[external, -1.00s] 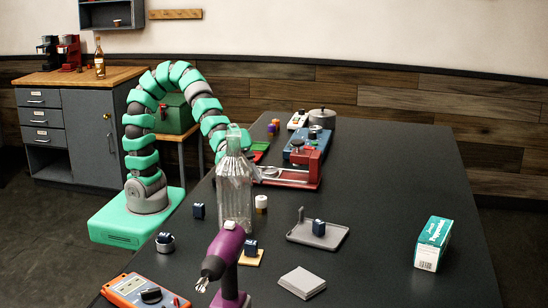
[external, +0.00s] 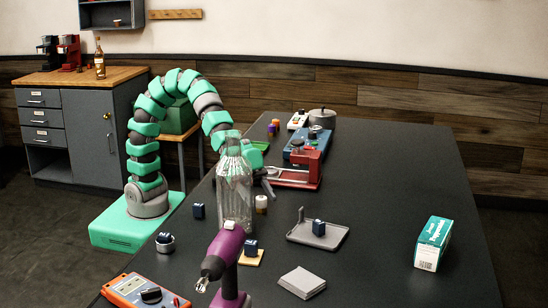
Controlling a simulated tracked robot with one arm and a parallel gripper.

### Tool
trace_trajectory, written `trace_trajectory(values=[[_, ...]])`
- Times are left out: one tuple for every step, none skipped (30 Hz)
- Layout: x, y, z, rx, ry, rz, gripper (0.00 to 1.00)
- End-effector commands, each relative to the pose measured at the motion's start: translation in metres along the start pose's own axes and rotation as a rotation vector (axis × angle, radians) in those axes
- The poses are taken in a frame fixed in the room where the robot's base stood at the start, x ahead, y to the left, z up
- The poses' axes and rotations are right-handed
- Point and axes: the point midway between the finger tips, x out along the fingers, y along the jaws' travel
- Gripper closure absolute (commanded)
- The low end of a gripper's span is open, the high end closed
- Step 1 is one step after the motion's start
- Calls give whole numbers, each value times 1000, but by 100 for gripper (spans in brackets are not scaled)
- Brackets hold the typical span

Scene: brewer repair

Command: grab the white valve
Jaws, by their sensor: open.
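A small cylinder (external: 261,204), white on top with a brownish band, stands on the dark table just right of the clear bottle; I cannot tell for sure whether it is the white valve. No other clear valve shows. My gripper (external: 265,186) hangs behind the bottle, with its grey fingers pointing down toward the table, just above and behind the cylinder in the picture. It is open and I see nothing between the fingers. The bottle hides part of the gripper.
The tall clear bottle (external: 234,190) stands in front of my gripper. A red-based device (external: 306,170) is behind to the right. A purple drill (external: 226,255), grey tray (external: 330,238) and several labelled blocks occupy the front. The table's right side is mostly clear, apart from a teal box (external: 433,243).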

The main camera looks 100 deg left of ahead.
Motion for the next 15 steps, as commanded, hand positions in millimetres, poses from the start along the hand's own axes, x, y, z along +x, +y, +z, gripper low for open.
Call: trace_trajectory(values=[[0,0,0,0,0,0,44],[0,0,0,0,0,0,44],[0,0,0,0,0,0,55],[0,0,0,0,0,0,64],[0,0,0,0,1,0,72],[0,0,0,0,1,0,83],[0,0,0,0,1,0,92],[0,0,0,0,1,0,97],[0,0,0,0,1,0,97],[0,0,0,0,1,0,97],[0,0,0,0,1,0,97],[0,0,-1,0,1,0,97],[0,0,-1,0,1,0,97],[0,0,-1,0,1,0,97],[-1,0,-1,0,1,0,97]])
